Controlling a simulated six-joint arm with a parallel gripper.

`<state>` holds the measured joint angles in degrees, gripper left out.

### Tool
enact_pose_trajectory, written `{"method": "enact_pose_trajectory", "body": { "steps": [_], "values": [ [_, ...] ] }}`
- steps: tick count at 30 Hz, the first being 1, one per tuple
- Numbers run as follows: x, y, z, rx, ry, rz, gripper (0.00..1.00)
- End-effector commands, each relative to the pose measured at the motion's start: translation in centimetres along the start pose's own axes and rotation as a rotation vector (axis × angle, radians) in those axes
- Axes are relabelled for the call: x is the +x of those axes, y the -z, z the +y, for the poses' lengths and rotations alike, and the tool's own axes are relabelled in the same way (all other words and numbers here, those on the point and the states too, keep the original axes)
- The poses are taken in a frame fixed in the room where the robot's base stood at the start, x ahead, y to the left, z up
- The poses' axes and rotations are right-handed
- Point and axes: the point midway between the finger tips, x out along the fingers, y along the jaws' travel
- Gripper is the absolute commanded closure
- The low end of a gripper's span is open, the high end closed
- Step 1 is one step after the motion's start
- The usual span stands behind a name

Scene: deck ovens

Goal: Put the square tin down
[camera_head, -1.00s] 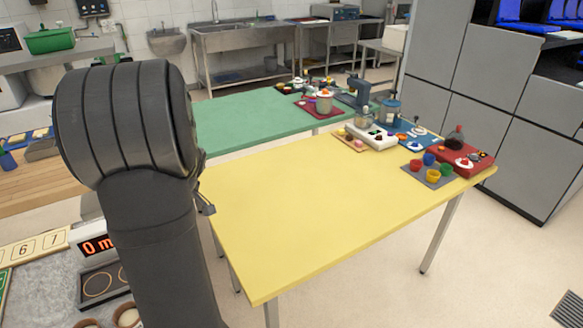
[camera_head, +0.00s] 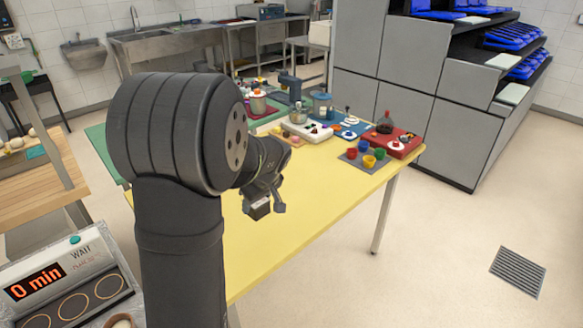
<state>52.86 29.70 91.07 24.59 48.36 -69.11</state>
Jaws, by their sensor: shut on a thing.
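My gripper (camera_head: 265,198) shows beyond my dark arm, low over the yellow table (camera_head: 300,205). It is small in the picture and partly hidden by my wrist. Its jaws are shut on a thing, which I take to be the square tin. A small dark blocky shape shows at the jaws, but I cannot tell whether it is the tin or a finger. I cannot tell whether anything touches the tabletop.
Small coloured cups (camera_head: 369,161) stand on a grey mat at the table's right end, near a red board (camera_head: 400,147) with a dark flask (camera_head: 385,124). The table's near middle is clear. A timer box (camera_head: 50,285) reading "0 min" and "WAIT" is at lower left.

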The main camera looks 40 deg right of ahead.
Motion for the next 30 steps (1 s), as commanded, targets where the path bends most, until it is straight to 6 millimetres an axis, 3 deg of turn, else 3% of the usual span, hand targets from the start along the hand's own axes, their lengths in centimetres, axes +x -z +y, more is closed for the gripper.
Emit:
{"method": "enact_pose_trajectory", "body": {
  "steps": [5,15,21,30],
  "values": [
    [0.5,-0.3,0.7,0.024,-0.008,-0.001,0.74],
    [7.2,4.4,-2.1,0.021,-0.007,-0.002,0.74],
    [9.8,6.2,-3.1,0.022,-0.010,0.000,0.74],
    [12.3,5.7,-3.3,0.025,-0.008,-0.003,0.74]
  ]
}}
